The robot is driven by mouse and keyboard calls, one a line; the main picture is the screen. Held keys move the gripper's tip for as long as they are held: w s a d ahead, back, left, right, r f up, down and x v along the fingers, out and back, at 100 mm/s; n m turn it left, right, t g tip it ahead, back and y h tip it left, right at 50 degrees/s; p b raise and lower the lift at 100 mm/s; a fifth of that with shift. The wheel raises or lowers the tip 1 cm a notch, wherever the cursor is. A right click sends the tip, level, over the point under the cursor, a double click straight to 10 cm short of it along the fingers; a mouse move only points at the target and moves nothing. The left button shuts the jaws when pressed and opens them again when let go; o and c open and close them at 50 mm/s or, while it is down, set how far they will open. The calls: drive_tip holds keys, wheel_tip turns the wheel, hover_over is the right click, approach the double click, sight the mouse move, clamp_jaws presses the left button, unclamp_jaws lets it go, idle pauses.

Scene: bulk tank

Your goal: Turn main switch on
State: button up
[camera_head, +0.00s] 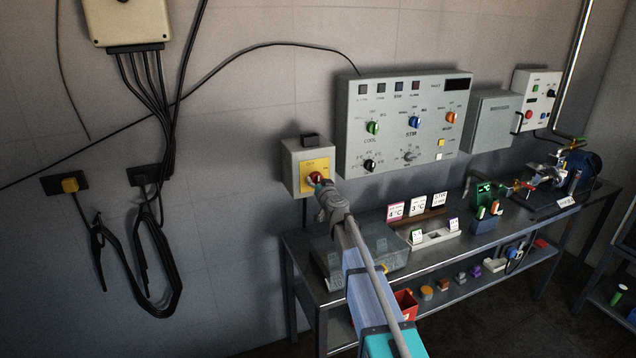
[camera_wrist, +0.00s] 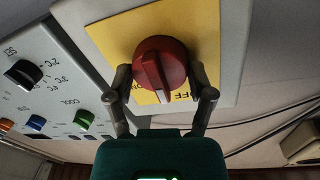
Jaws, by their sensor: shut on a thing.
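The main switch is a red rotary knob (camera_wrist: 160,64) on a yellow plate (camera_wrist: 112,38), set on a grey wall box (camera_head: 291,165). In the head view the red knob (camera_head: 316,177) is partly hidden by my gripper (camera_head: 322,188). In the wrist view my gripper (camera_wrist: 163,88) has one finger on each side of the knob and is shut on it. The knob's pale pointer mark points toward the plate's lower edge, beside lettering that ends in "FF".
A large control panel (camera_head: 402,122) with coloured knobs is on the wall just right of the switch box. A metal bench (camera_head: 440,262) with cards, a clear box and small parts stands below. Black cables (camera_head: 165,240) hang on the wall at left.

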drive_tip(key=m, duration=0.4)
drive_tip(key=shift+w+m+p, duration=0.1)
drive_tip(key=shift+m+p, duration=0.2)
drive_tip(key=shift+p, duration=0.05)
drive_tip(key=m+g, duration=0.1)
drive_tip(key=m, duration=0.3)
drive_tip(key=shift+p, duration=0.3)
drive_tip(key=m, duration=0.4)
drive_tip(key=m+y, duration=0.1)
drive_tip(key=m, duration=0.3)
drive_tip(key=shift+d+g, duration=0.1)
drive_tip(key=shift+g, duration=0.2)
drive_tip(key=shift+w, duration=0.1)
drive_tip(key=o, duration=1.1)
